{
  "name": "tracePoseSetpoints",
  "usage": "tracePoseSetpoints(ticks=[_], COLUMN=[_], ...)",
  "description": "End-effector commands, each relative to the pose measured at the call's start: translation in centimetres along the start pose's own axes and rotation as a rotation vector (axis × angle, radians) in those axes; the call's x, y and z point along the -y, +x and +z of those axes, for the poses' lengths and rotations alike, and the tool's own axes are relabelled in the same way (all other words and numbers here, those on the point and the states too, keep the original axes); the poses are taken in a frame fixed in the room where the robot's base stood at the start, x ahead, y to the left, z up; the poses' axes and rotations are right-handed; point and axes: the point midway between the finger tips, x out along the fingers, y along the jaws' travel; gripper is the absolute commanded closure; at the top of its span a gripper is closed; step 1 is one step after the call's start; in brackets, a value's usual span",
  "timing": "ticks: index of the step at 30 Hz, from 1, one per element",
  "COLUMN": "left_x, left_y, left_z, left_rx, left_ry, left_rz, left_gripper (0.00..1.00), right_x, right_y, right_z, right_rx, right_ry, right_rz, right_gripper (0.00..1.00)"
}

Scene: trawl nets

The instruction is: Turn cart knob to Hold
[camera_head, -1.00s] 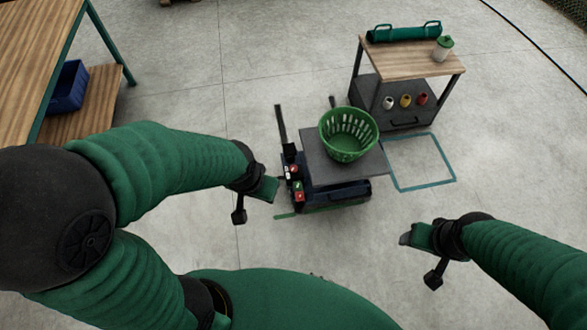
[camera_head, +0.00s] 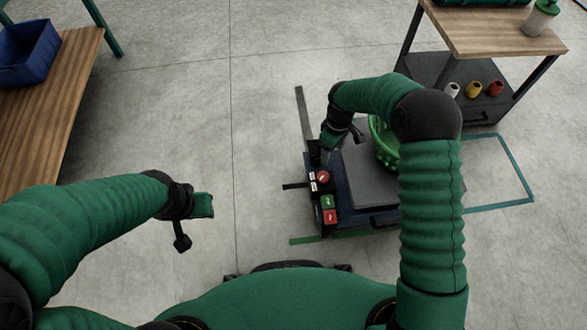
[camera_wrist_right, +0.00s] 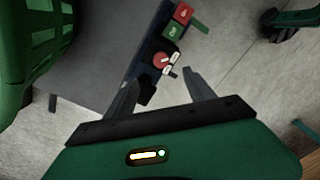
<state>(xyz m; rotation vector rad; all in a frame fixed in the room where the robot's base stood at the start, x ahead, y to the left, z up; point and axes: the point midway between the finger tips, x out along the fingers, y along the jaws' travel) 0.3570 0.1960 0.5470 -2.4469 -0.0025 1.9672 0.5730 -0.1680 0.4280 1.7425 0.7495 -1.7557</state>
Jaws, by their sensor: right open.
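The cart (camera_head: 372,180) stands in front of me with a control panel at its left end. The round red knob (camera_head: 323,177) sits on that panel beside small white labels; the lettering is too small to read. The knob also shows in the right wrist view (camera_wrist_right: 160,60), just beyond the gap between the fingertips. My right gripper (camera_head: 324,150) is open and empty at the panel's far end, apart from the knob; its fingers spread wide in the wrist view (camera_wrist_right: 162,77). My left gripper (camera_head: 207,205) hangs over the floor left of the cart; its jaw opening is unclear.
A green square and a red square (camera_head: 329,217) sit on the panel nearer me. A green basket (camera_head: 380,150) stands on the cart, partly behind my right arm. A wooden-topped trolley (camera_head: 495,32) is at back right, a table with a blue bin (camera_head: 28,52) at left.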

Motion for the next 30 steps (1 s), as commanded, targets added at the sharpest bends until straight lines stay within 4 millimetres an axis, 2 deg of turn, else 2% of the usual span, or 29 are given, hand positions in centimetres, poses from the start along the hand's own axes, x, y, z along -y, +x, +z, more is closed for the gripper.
tracePoseSetpoints(ticks=[1,5,8,15,21,25,30], left_x=[0.0,0.0,0.0,0.0,0.0,0.0,0.0], left_y=[1.1,1.3,2.3,5.9,8.7,9.7,9.9], left_z=[0.2,0.3,0.5,1.4,2.0,2.3,2.3], left_rx=[-0.001,-0.002,-0.002,-0.001,-0.001,-0.001,-0.001], left_ry=[0.000,0.000,0.000,0.000,0.000,0.000,0.000], left_rz=[0.000,0.000,0.000,0.000,0.000,0.000,0.000], left_gripper=[0.64,0.64,0.64,0.64,0.64,0.64,0.64], right_x=[-0.2,-0.3,-0.2,-0.2,-0.2,-0.2,-0.3], right_y=[1.3,2.1,4.1,10.7,15.6,17.4,18.1], right_z=[-0.2,-0.3,-0.3,-0.3,-0.3,-0.3,-0.3], right_rx=[0.000,0.002,0.004,0.005,0.004,0.003,0.002], right_ry=[-0.009,-0.017,-0.017,-0.017,-0.015,-0.015,-0.015], right_rz=[0.000,-0.002,-0.005,-0.005,-0.005,-0.003,-0.003], right_gripper=[0.37,0.37,0.37,0.37,0.37,0.37,0.37])
